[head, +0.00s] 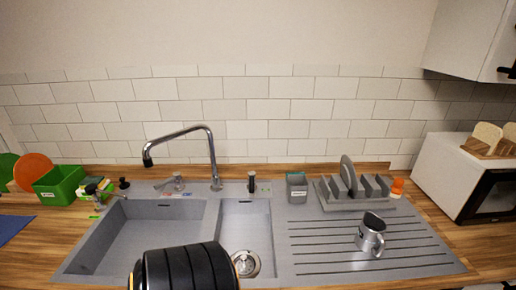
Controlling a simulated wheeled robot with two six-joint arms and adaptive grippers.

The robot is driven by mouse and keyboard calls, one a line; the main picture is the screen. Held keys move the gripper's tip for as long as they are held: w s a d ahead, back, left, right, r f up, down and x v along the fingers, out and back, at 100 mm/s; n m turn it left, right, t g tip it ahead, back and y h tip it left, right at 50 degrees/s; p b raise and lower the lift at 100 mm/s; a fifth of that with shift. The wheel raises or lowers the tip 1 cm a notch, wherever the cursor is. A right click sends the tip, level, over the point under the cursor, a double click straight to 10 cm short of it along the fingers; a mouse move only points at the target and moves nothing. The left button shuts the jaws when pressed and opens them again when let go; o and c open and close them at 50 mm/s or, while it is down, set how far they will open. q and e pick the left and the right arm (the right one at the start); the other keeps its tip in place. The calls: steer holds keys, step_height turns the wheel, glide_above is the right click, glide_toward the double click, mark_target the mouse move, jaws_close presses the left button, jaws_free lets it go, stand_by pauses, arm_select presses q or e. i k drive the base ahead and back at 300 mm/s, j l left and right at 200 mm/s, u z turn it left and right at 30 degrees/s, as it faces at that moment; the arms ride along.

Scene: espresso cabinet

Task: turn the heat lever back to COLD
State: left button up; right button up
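The heat lever appears to be the small metal handle (173,181) on the sink's back ledge, left of the base of the tall curved faucet (214,160). A small label with red and blue marks (178,194) lies in front of it. The handle's exact setting is too small to read. Neither of my grippers can be made out in the head view, and nothing is seen touching the handle.
A black ringed part of mine covers the sink's front edge. A small dark fitting (251,182) stands right of the faucet. A metal jug (370,236) stands on the drainboard (330,262). A green bin (58,185) is at left, a microwave (450,178) at right.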

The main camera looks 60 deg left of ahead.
mark_target(176, 175)
steer(key=u, duration=2.1)
